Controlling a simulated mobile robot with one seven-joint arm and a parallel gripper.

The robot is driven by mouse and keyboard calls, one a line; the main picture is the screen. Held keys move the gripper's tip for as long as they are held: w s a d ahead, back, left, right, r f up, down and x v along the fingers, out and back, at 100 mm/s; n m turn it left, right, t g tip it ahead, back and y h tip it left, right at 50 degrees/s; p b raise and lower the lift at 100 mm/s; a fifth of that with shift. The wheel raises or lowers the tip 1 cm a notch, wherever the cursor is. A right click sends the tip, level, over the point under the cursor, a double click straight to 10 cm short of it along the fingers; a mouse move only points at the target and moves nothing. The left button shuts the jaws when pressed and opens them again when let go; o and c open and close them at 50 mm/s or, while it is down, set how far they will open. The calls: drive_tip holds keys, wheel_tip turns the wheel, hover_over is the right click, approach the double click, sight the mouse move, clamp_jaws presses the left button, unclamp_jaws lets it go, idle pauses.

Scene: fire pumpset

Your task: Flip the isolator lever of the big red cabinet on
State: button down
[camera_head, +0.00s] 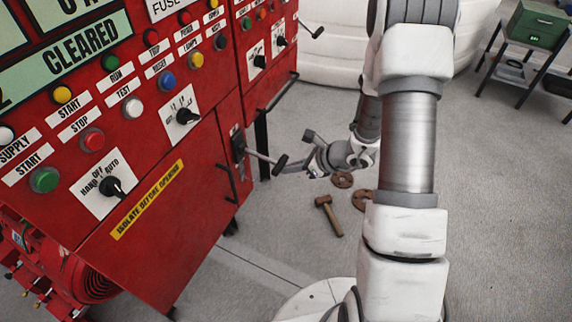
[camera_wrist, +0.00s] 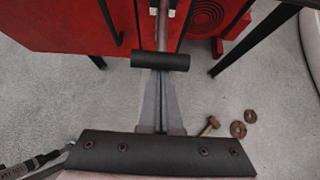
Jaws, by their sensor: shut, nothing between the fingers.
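The big red cabinet (camera_head: 150,240) fills the left of the head view and the top of the wrist view (camera_wrist: 60,25). Its isolator lever (camera_head: 262,156) sticks out from a dark mount (camera_head: 238,146) on the cabinet's side. The lever ends in a dark crosswise handle, seen in the wrist view (camera_wrist: 160,61). My gripper (camera_head: 291,166) is at the handle, outward from the cabinet. In the wrist view my gripper (camera_wrist: 161,76) is shut and empty. Its tips reach the handle, which partly hides them; I cannot tell whether they touch.
A hammer (camera_head: 328,215) and rusty discs (camera_head: 342,180) lie on the floor below my arm. A cabinet door handle (camera_head: 227,180) stands near the lever. A dark cabinet leg (camera_wrist: 255,38) is right of the lever. A green box (camera_head: 538,24) stands on a stand at right.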

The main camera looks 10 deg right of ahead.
drive_tip(key=r+p, duration=0.1)
drive_tip(key=p, duration=0.1)
drive_tip(key=r+g+h+p, duration=0.1)
drive_tip(key=r+p, duration=0.1)
drive_tip(key=r+h+p, duration=0.1)
drive_tip(key=r+p, duration=0.1)
drive_tip(key=shift+w+a+g, duration=0.1)
drive_tip(key=shift+a+g, duration=0.15)
drive_tip(key=shift+g, duration=0.15)
drive_tip(key=shift+g+h, duration=0.6)
drive_tip(key=shift+h, duration=0.3)
drive_tip(key=r+p, duration=0.1)
drive_tip(key=p, duration=0.1)
drive_tip(key=a+r+p, duration=0.1)
drive_tip(key=r+p, duration=0.1)
drive_tip(key=p, duration=0.1)
drive_tip(key=w+r+p, duration=0.1)
drive_tip(key=p, duration=0.1)
drive_tip(key=shift+a+r, duration=0.15)
drive_tip(key=shift+w+a+r+p, duration=0.25)
drive_tip(key=shift+w+r+p, duration=0.1)
drive_tip(key=shift+p, duration=0.2)
drive_tip(key=shift+w+a+r, duration=0.1)
drive_tip(key=shift+a+r, duration=0.05)
